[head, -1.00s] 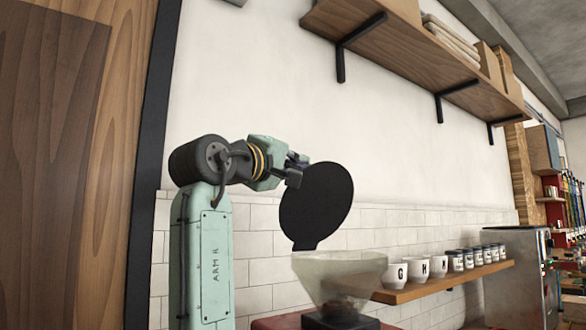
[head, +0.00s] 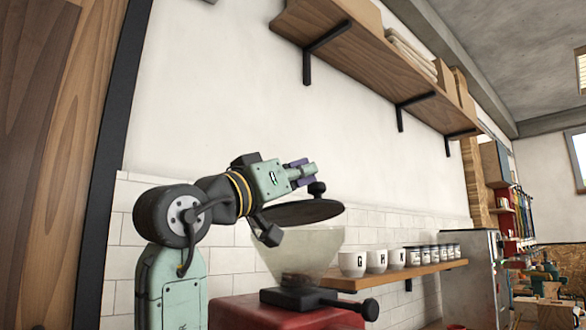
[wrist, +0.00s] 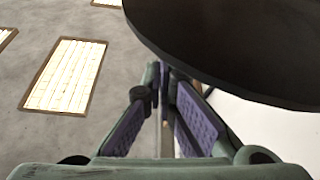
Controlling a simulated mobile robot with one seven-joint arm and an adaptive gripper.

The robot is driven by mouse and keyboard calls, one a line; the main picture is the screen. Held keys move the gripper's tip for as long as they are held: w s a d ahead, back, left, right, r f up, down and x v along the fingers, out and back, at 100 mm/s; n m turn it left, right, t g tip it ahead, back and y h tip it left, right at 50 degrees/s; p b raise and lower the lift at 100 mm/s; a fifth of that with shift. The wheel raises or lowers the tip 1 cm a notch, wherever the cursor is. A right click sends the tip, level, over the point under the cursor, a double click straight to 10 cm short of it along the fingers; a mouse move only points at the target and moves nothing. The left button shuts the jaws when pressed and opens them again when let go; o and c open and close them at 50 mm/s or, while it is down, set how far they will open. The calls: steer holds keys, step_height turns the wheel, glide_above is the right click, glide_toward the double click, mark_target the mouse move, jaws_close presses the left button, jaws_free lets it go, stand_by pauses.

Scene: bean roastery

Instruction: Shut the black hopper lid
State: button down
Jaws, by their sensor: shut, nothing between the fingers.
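The black hopper lid (head: 298,213) is a round disc with a dark knob (head: 317,188) on top. Some dark beans show low in the hopper. My gripper (head: 312,169) is shut and empty, just above the lid near the knob. In the wrist view the lid (wrist: 235,45) fills the upper right, beside my gripper's fingers (wrist: 164,80).
The hopper sits on a red machine (head: 285,314) with a black handle (head: 371,309). A low wooden shelf (head: 400,276) with white cups (head: 352,263) and several jars is close on the right. A high shelf (head: 370,65) is above. The tiled wall is behind.

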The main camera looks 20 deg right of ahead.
mark_target(311, 200)
steer(key=shift+s+d+f+m+g+b, duration=0.1)
steer(key=shift+s+f+m+g+b, duration=0.1)
steer(key=shift+f+m, duration=0.25)
steer(key=shift+s+d+f+m+g+b, duration=0.15)
steer(key=shift+f+m+b, duration=0.1)
steer(key=shift+f, duration=0.25)
steer(key=shift+s+f+b, duration=0.3)
steer(key=shift+s+f, duration=0.05)
steer(key=shift+f, duration=0.35)
